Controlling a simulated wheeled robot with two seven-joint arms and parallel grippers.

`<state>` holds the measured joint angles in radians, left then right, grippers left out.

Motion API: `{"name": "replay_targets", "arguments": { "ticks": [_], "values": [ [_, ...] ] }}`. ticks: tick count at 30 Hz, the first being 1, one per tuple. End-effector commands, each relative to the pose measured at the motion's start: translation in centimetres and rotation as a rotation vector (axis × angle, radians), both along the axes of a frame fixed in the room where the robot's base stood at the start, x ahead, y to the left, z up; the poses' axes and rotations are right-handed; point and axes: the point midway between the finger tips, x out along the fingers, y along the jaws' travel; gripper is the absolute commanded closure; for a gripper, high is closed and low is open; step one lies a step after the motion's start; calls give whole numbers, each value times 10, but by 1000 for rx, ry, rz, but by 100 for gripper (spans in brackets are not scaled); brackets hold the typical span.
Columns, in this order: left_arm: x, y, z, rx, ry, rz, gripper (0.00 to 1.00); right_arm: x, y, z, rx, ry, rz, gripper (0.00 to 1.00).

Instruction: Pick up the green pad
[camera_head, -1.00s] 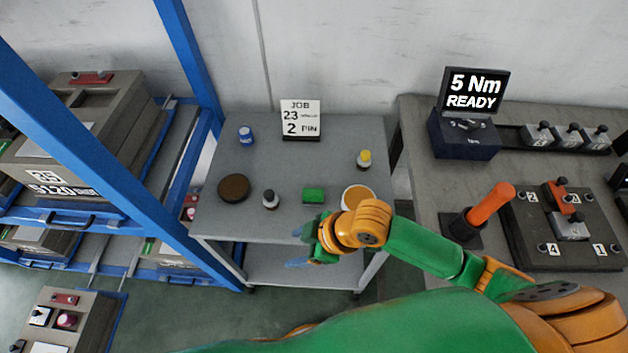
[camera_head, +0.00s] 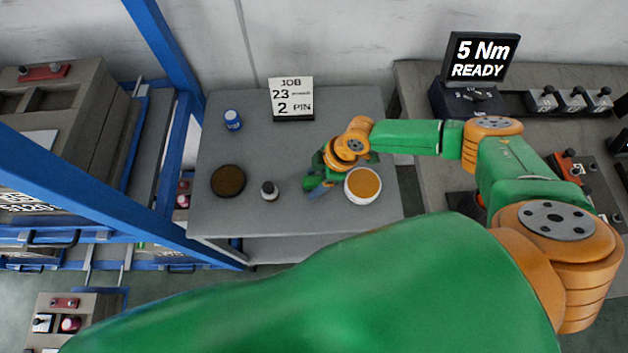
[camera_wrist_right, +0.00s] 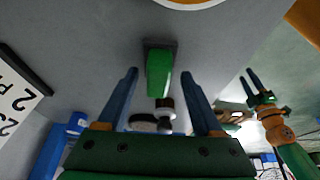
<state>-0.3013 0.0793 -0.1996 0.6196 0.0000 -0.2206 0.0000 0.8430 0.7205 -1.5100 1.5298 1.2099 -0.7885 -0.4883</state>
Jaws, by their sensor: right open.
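The green pad (camera_wrist_right: 160,72) shows in the right wrist view as a green block on a dark base, standing on the grey table top. My right gripper (camera_wrist_right: 160,76) is open, its two blue fingers apart with the pad between them in that view. I cannot tell whether they touch it. In the head view my right gripper (camera_head: 318,187) is low over the table, left of the white tub, and hides the pad. My left gripper (camera_wrist_right: 249,79) shows small at the right of the wrist view, its fingers apart and empty.
A white tub with orange contents (camera_head: 362,186) stands close right of my gripper. A small dark-capped bottle (camera_head: 269,191), a brown disc (camera_head: 228,181) and a blue jar (camera_head: 233,120) stand to the left. A job sign (camera_head: 291,98) stands behind. The table's front left is clear.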

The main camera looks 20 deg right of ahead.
Motion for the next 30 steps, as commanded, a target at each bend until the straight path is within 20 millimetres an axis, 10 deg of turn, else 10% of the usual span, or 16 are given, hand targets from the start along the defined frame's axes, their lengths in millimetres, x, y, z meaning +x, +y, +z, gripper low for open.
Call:
{"name": "replay_targets", "arguments": {
  "ticks": [5,12,23,30],
  "values": [
    [0,0,0,0,0,-1,55,0,0,0,0,0,0,38],
    [0,0,0,-1,-1,-1,55,0,0,0,1,0,0,100],
    [1,0,-2,0,-2,-1,55,0,1,9,2,-2,1,100],
    [1,0,-2,-1,-3,-1,55,-11,26,63,6,-5,10,100]
  ]
}}
